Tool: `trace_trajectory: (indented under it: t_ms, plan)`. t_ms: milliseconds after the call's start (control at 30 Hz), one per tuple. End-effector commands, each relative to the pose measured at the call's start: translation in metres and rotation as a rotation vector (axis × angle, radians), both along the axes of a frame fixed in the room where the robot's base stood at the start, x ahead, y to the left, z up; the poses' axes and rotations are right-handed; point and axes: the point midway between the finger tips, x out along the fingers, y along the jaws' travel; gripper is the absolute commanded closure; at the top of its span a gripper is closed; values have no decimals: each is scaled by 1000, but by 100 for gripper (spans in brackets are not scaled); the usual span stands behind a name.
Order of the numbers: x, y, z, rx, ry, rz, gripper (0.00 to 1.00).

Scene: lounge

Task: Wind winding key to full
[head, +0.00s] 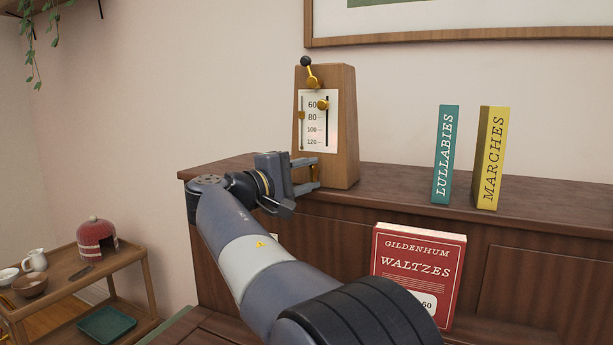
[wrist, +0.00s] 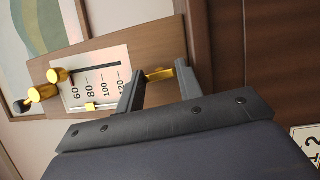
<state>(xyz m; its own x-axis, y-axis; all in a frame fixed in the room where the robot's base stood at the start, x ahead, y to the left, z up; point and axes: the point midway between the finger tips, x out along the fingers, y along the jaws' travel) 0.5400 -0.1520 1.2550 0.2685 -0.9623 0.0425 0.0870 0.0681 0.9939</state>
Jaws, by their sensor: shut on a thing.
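A wooden metronome (head: 341,130) stands upright on the cabinet top, with a white number scale (head: 315,132) on its front. It also shows sideways in the wrist view (wrist: 110,57). The gold winding key (wrist: 158,74) is low on the metronome, seen between my two dark finger pads. My gripper (head: 304,174) is at the metronome's lower front, shut on the key. In the head view the fingers hide much of the key, and only a bit of gold (head: 315,172) shows. How far it is wound cannot be read.
A gold lever with a black knob (head: 306,61) sits at the metronome's top. Teal (head: 445,155) and yellow (head: 492,158) books stand to the right. A red Waltzes box (head: 417,268) stands in front, near my arm. A wooden cart (head: 85,280) holds dishes at left.

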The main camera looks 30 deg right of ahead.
Motion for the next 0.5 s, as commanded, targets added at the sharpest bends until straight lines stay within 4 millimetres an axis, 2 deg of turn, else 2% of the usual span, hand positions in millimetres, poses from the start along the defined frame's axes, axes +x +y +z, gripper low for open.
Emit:
trace_trajectory:
  t_ms: [500]
  plan:
    - [0, 0, -1, 49, -59, 0, 88]
